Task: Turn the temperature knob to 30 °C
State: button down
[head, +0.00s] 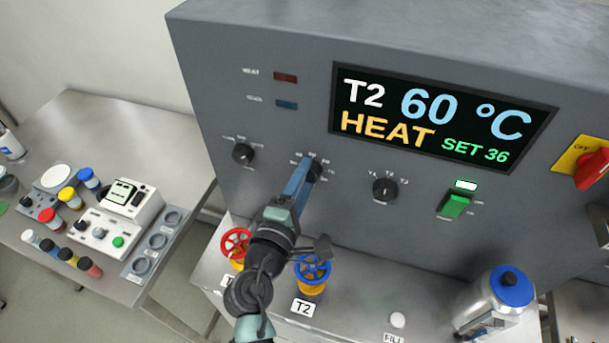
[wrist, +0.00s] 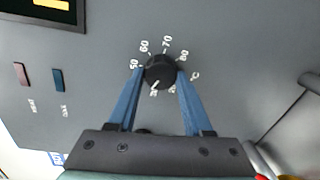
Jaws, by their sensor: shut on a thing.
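The temperature knob (wrist: 160,70) is a round black dial on the grey panel, ringed by white numbers; 50, 60, 70 and 80 are readable. A white mark shows at its lower-left edge in the wrist view, and some numbers there are partly hidden. My gripper (wrist: 159,76) is shut on the knob, with one blue finger on each side. In the head view my gripper (head: 308,172) partly covers the knob (head: 316,173). The display (head: 440,118) reads T2, 60 °C, HEAT and SET 36.
A black knob (head: 243,154) is left of my gripper and a selector knob (head: 384,189) is right. A green switch (head: 455,204) and red OFF handle (head: 592,168) are farther right. Red (head: 236,245) and blue (head: 313,268) valve wheels stand below, close to my arm.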

jog(key=n+p, duration=0.1)
jog(key=n, duration=0.3)
jog(key=shift+f+h, duration=0.15)
jog(key=shift+h, duration=0.15)
jog(key=shift+n, duration=0.4)
jog(key=shift+c, duration=1.6)
grip_release()
jog(key=shift+s, duration=0.1)
jog(key=b+v, duration=0.4)
jog(key=v, duration=0.9)
